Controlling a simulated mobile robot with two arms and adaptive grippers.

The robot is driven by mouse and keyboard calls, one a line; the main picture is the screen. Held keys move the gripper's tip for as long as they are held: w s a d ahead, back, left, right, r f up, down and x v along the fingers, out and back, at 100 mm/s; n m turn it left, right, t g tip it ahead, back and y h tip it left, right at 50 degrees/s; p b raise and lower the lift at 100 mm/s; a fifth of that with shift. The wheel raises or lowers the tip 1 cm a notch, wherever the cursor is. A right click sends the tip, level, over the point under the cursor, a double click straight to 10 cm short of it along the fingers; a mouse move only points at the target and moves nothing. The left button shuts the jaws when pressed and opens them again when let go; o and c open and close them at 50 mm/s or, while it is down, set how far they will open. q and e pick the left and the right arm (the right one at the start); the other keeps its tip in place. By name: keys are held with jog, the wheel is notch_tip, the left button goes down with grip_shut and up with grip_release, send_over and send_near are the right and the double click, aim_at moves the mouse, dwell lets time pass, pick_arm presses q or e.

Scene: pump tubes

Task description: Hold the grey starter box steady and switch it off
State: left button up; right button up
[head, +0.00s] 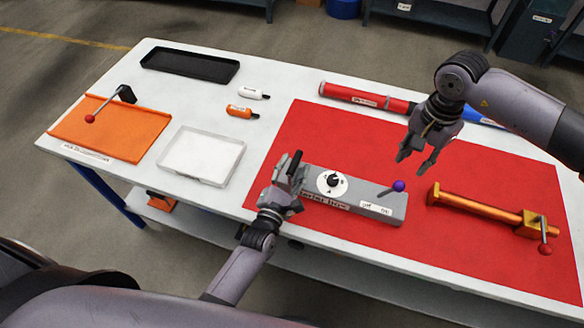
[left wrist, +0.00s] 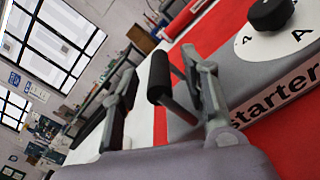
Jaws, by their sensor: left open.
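The grey starter box (head: 352,199) lies on the red mat. It has a white dial with a black knob (head: 333,180) on top and a lever with a purple ball (head: 398,186) near its right end. The left wrist view shows its label side (left wrist: 285,95) and the knob (left wrist: 270,14). My left gripper (head: 288,176) is open at the box's left end. A black cylindrical grip on a grey rod (left wrist: 158,78) shows between its fingers; contact is unclear. My right gripper (head: 412,160) is open and empty, above and behind the box's right part.
An orange clamp bar (head: 480,206) with a red-knobbed handle lies right of the box. A red tube (head: 352,95) and a blue one (head: 480,118) lie behind. A white tray (head: 202,157), orange tray (head: 110,130), black tray (head: 190,66) and two small bottles occupy the left.

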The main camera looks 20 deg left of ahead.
pick_arm(q)
jog(key=shift+c, duration=0.2)
grip_shut()
dwell(0.6)
